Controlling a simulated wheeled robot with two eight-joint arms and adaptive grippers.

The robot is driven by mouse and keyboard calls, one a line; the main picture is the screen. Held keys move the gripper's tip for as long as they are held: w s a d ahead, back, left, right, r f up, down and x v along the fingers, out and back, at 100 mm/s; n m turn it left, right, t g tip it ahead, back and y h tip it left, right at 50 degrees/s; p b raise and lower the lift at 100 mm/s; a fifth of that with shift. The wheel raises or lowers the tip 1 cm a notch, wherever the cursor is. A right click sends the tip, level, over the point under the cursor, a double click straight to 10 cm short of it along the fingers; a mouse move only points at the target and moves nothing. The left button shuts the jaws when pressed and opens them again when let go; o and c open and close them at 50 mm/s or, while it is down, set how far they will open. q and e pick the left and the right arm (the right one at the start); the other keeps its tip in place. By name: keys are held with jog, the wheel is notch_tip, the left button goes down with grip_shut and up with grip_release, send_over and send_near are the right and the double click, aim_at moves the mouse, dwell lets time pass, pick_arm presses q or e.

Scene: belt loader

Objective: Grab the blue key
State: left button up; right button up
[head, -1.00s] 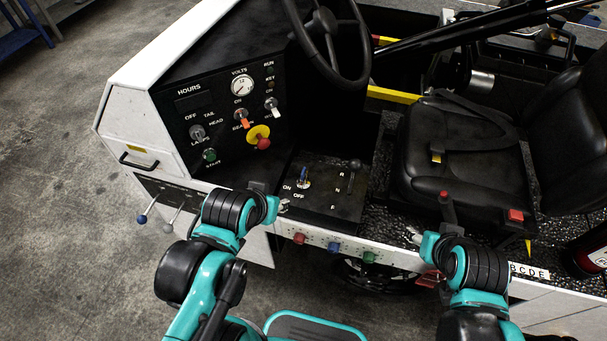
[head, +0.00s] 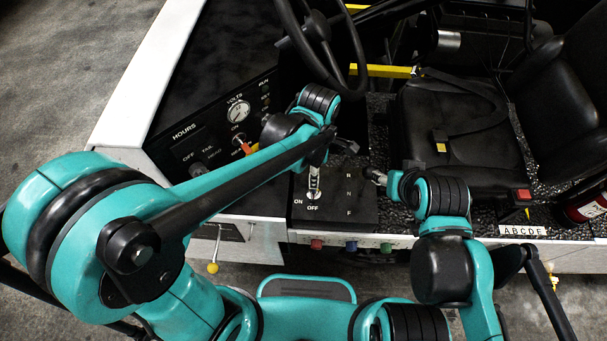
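The ON/OFF key switch (head: 313,197) sits on the black panel (head: 335,212) by the seat. The blue key, seen there a second ago, is now hidden or too small to make out. My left gripper (head: 314,183) points down right over the switch, its fingertips at the key's place. Whether its fingers are closed on the key does not show. My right gripper (head: 372,176) is at the panel's right edge, beside the R-N-F markings, apart from the switch. Its finger opening is too small to read.
A black steering wheel (head: 357,72) stands behind the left gripper. A dark lever knob (head: 349,146) is close to it. The black seat (head: 450,130) is on the right. Red, blue and green knobs (head: 351,246) line the white front edge.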

pick_arm(q)
jog(key=shift+s+d+f, duration=0.1)
jog(key=shift+d+f, duration=0.05)
jog(key=shift+f, duration=0.3)
notch_tip(320, 180, down, 7)
jog(key=b, duration=0.2)
jog(key=shift+b, duration=0.4)
jog(key=shift+r, duration=0.1)
jog(key=c, duration=1)
